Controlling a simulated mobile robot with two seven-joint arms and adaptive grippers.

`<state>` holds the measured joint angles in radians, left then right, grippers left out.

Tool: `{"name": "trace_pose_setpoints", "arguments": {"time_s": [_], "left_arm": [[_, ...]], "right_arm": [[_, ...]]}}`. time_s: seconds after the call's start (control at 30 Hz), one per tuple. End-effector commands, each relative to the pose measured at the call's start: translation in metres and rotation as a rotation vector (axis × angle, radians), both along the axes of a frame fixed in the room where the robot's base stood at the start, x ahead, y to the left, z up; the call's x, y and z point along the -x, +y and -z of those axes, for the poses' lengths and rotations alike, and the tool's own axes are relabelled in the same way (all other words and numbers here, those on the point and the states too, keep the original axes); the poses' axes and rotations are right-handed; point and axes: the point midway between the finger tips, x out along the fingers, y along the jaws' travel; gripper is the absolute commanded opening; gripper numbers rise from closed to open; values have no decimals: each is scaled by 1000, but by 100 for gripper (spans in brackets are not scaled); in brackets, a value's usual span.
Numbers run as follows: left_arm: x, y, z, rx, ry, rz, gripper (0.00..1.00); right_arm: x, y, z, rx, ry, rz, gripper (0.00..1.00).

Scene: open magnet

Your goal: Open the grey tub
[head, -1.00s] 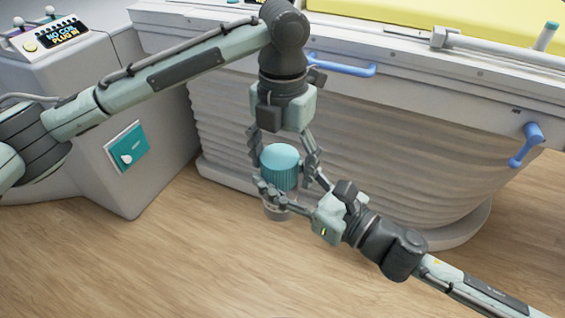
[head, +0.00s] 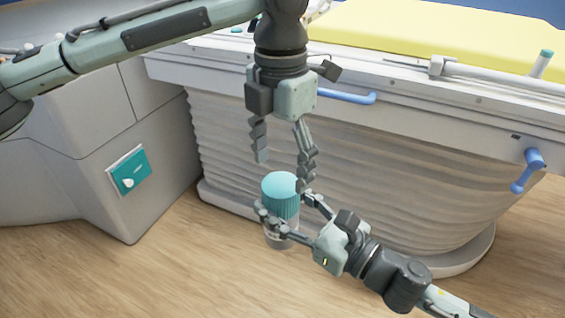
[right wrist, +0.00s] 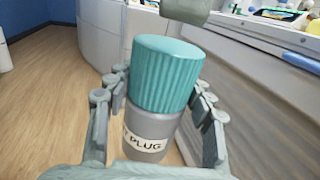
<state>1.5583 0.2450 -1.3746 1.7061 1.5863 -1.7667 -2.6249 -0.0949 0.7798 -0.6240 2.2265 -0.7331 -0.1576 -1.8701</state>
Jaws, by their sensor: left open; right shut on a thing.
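The grey tub (head: 281,240) has a ribbed teal lid (head: 281,190) seated on it and stands upright, held in mid-picture. In the right wrist view the tub (right wrist: 150,128) shows a label ending in "PLUG", with the lid (right wrist: 165,75) above it. My right gripper (head: 285,205) is shut on the tub, one finger on each side. My left gripper (head: 283,172) is open above the lid, fingers pointing down and apart, with nothing between them. Its right finger hangs close to the lid's upper right edge; I cannot tell whether they touch.
A large bed-like unit with a pleated grey skirt (head: 400,175) and yellow top (head: 440,35) stands behind. It has blue handles (head: 345,97). A grey cabinet with a teal switch panel (head: 130,170) stands at left. The wooden floor (head: 150,280) in front is clear.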

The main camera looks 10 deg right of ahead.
Motion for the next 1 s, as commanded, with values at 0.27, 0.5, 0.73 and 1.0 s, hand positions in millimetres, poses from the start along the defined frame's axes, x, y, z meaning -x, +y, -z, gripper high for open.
{"name": "trace_pose_setpoints", "arguments": {"time_s": [0.27,0.5,0.73,1.0], "left_arm": [[1,1,44,-2,1,-1,72],[0,0,66,0,0,-2,72],[0,0,69,0,0,-2,72],[0,0,69,0,0,-2,48]], "right_arm": [[0,0,-2,-2,-4,-1,0],[0,0,-2,-2,-4,-1,0],[0,0,-2,-2,-4,-1,0],[0,0,-2,-2,-4,-1,0]]}}
